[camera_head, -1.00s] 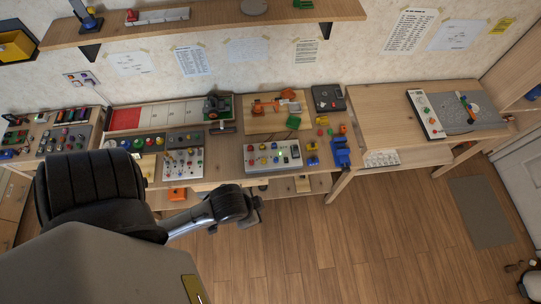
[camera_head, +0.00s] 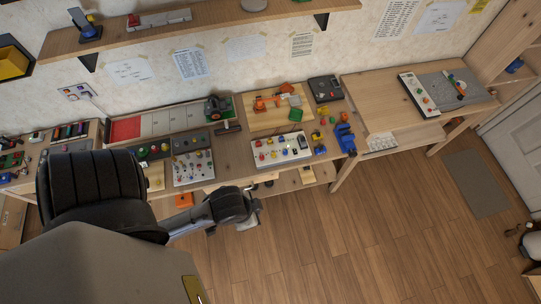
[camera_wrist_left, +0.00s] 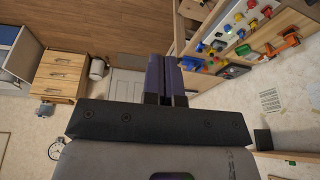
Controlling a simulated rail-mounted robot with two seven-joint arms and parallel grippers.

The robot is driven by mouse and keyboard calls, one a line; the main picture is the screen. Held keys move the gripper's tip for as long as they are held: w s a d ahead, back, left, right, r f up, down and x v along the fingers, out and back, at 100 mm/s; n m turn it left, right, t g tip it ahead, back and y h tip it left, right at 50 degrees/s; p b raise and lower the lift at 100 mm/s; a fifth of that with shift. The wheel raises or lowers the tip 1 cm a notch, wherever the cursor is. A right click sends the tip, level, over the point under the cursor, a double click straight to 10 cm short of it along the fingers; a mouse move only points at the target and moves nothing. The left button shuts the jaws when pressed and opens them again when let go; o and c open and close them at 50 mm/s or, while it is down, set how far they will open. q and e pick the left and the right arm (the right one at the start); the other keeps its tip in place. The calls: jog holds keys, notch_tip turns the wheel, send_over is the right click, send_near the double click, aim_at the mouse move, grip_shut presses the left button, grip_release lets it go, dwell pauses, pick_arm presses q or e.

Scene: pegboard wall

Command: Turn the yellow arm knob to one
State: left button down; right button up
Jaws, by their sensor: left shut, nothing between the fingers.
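A white control panel (camera_head: 297,159) with several coloured knobs lies near the front edge of the workbench in the head view. A grey panel (camera_head: 179,182) with several small coloured knobs lies to its left. Yellow parts are among them, but they are too small to tell which is the arm knob or its setting. My left gripper (camera_head: 251,218) is over the floor in front of the bench, apart from the panels. In the left wrist view its fingers (camera_wrist_left: 166,78) are together and empty, with the bench's coloured parts at the upper right. My right gripper is not in view.
A blue vise-like object (camera_head: 344,138) sits at the bench's right front corner. A wooden board (camera_head: 262,122) with an orange device lies behind the white panel. A second table (camera_head: 375,105) stands at the right. The wooden floor (camera_head: 350,240) in front is clear.

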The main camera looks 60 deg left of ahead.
pick_arm(q)
jog(key=shift+w+d+r, duration=0.1)
jog(key=shift+w+r, duration=0.1)
jog(key=shift+w, duration=0.6)
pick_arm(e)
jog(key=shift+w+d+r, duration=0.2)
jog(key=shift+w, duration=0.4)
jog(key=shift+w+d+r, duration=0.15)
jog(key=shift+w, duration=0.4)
